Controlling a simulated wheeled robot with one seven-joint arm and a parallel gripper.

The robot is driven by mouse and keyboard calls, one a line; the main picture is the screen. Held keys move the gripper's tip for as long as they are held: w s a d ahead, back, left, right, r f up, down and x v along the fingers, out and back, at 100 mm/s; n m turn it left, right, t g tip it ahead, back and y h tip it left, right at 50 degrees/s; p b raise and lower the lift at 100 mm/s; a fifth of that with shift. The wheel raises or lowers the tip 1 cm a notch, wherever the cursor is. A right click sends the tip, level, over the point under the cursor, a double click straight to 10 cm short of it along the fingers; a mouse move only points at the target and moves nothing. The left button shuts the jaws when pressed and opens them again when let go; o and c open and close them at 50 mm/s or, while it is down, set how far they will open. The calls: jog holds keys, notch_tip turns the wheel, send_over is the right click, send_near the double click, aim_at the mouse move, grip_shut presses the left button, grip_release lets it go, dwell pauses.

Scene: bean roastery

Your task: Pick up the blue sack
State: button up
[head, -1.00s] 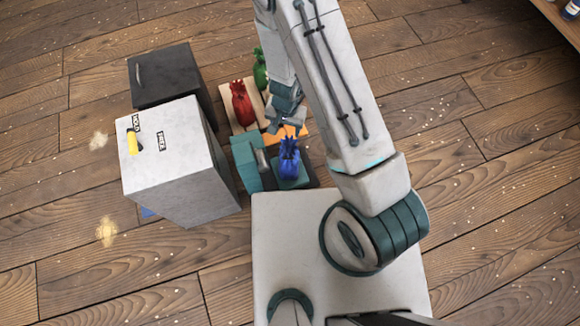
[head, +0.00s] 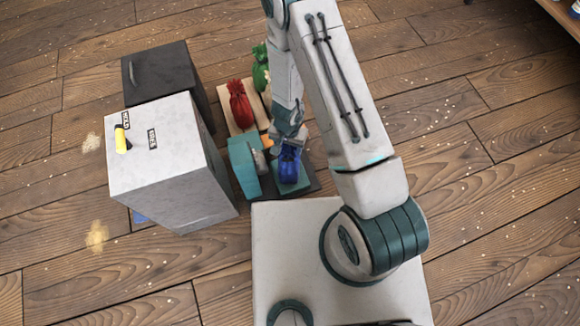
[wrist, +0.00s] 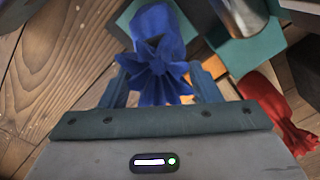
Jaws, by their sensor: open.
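The blue sack (head: 289,168) stands on a small teal pad (head: 294,188) beside my base, its gathered top partly hidden by my gripper in the head view. My gripper (head: 290,143) is lowered over the sack's top. In the wrist view, the blue sack (wrist: 158,55) lies between the two fingers of my gripper (wrist: 165,75), with its ruffled neck toward the palm. The fingers are apart, one on each side of the neck. I cannot tell whether either touches it.
A teal block-like device (head: 243,165) stands just left of the sack. A red sack (head: 240,106) and a green sack (head: 261,75) are farther back. A white cabinet (head: 165,165) and a dark cabinet (head: 160,72) stand at left. The floor at right is clear.

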aim_at(289, 162)
notch_tip(289, 162, down, 3)
jog(key=shift+d+f+b, duration=0.1)
jog(key=shift+f+b, duration=0.1)
jog(key=shift+b, duration=0.55)
jog(key=shift+r, duration=0.1)
grip_shut()
dwell(0.7)
